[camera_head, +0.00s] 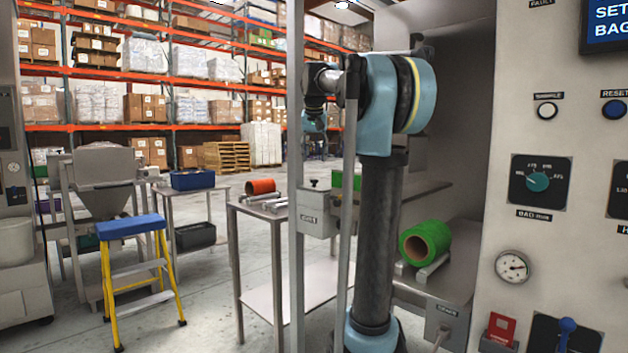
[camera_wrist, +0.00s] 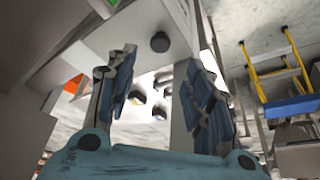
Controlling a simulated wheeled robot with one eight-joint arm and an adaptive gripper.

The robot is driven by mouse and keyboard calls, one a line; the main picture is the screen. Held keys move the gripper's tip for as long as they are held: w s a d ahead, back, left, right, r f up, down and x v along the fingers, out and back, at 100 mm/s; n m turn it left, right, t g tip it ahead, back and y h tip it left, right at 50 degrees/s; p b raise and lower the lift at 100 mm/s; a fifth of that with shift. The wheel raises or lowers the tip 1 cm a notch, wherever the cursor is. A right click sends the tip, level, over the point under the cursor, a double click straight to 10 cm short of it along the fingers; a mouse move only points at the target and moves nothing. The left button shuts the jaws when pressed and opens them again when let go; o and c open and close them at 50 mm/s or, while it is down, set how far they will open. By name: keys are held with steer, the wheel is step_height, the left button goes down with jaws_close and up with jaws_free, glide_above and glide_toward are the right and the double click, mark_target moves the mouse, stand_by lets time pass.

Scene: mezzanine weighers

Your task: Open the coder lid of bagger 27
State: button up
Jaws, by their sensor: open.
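A pale grey box (camera_head: 318,222) with a small label, seemingly the coder, sits at mid-height on the bagger, partly behind a metal post. A small dark knob (camera_head: 314,183) stands on its top, and the lid looks closed. My gripper (camera_wrist: 160,95) is open and empty in the wrist view, with blue-grey pads on both fingers. A round black knob (camera_wrist: 160,42) on a pale surface shows beyond the fingertips there; I cannot tell whether it is the coder's. In the head view, my arm's end is above the box, with the fingers not clearly seen.
A green roll (camera_head: 425,243) lies in the machine on the right. The control panel (camera_head: 560,190) stands at the far right. A metal side table (camera_head: 262,211) with an orange roll (camera_head: 261,186) is left of the post. A blue-topped yellow step stool (camera_head: 132,226) stands further left.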

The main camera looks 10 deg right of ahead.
steer(key=x, duration=1)
jaws_close()
